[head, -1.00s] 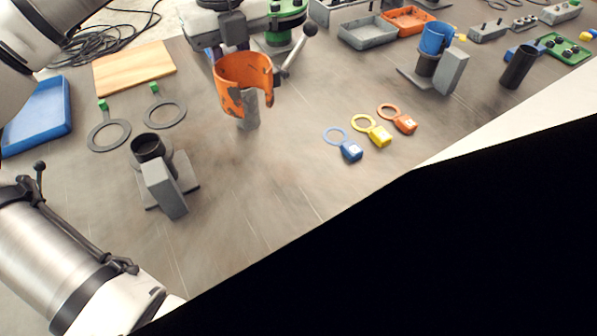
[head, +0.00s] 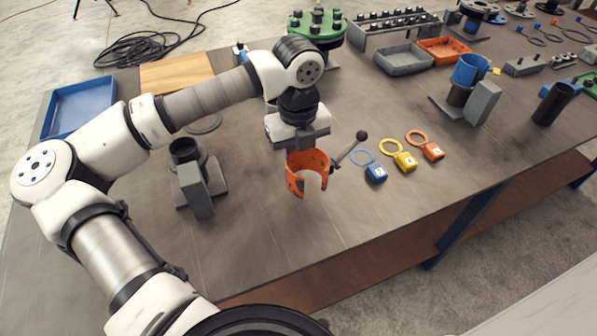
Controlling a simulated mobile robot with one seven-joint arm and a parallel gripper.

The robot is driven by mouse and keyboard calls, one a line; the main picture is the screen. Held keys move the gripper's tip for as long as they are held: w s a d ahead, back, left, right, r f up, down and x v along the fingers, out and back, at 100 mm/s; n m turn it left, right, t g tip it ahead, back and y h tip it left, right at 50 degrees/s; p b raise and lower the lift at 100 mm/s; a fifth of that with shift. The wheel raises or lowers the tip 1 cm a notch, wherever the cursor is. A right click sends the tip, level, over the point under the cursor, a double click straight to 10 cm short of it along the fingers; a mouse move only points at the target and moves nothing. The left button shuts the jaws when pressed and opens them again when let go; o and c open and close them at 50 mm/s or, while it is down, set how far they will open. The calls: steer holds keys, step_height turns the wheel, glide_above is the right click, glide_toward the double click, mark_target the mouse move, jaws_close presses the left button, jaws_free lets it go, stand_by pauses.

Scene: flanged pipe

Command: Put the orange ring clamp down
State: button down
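The orange ring clamp (head: 296,181) is an open, C-shaped band with its gap facing the camera side, in the middle of the head view. My gripper (head: 306,152) is directly above it, pointing down, and appears shut on the clamp's upper part. The fingertips are mostly hidden, so the exact grip is unclear. A lever with a black ball (head: 361,135) sticks out to the right beside the clamp. The clamp is low over the grey table (head: 270,235). I cannot tell whether its lower edge touches the tabletop.
A dark pipe on a stand with a grey block (head: 200,192) is to the left. Blue, yellow (head: 404,161) and orange ring tags lie to the right. A blue clamp (head: 470,69) sits on another stand further right. The table front is clear.

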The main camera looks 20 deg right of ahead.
steer(key=shift+f+p, duration=0.5)
steer(key=shift+f, duration=2.85)
steer(key=shift+f+b, duration=0.15)
steer(key=shift+b, duration=0.15)
steer(key=c, duration=1.2)
jaws_free()
step_height(320, 180, up, 12)
steer(key=shift+r+b, duration=0.2)
steer(key=shift+b, duration=0.55)
